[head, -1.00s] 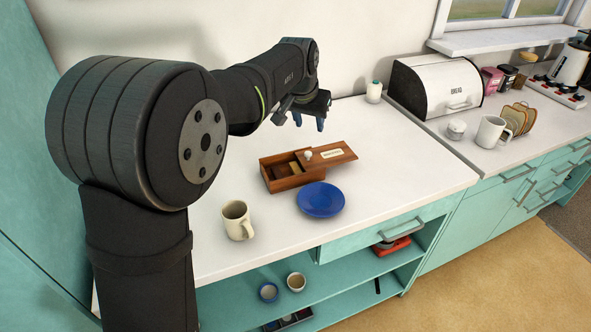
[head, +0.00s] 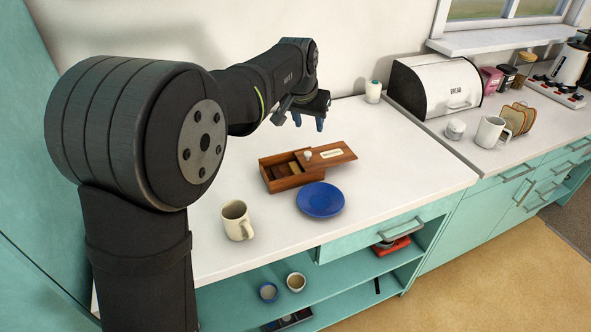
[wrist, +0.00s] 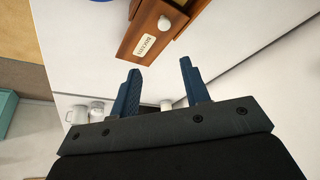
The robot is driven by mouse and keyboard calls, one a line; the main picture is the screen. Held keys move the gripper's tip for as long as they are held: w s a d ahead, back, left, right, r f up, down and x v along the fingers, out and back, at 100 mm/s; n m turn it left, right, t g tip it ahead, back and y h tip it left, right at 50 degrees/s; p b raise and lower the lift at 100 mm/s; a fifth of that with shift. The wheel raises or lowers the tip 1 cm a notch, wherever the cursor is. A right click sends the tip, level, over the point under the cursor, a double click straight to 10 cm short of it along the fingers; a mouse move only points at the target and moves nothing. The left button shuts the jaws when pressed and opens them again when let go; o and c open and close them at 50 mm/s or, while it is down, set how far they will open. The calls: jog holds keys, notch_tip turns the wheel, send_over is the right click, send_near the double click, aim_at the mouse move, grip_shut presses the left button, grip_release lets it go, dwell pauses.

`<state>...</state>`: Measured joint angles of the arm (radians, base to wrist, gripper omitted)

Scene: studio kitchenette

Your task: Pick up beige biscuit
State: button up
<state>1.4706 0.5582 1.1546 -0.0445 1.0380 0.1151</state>
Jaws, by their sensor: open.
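A brown wooden box (head: 283,186) stands on the white counter, its lid (head: 341,153) slid partly off to the right. The lid has a white knob and a label. Inside the open left part, a small beige piece (head: 294,167), perhaps the biscuit, shows beside darker brown shapes. My gripper (head: 309,122) is above the counter behind the box, with its blue fingers apart and nothing between them. In the wrist view, my gripper (wrist: 159,68) is open and the labelled lid (wrist: 150,38) lies beyond the fingertips. The biscuit is not visible in that view.
A blue plate (head: 320,200) lies in front of the box, with a cream mug (head: 237,220) to the left. A white bottle (head: 373,92) stands at the back by the bread bin (head: 437,87). The counter right of the box is clear.

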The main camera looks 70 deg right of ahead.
jog(key=o, duration=0.6)
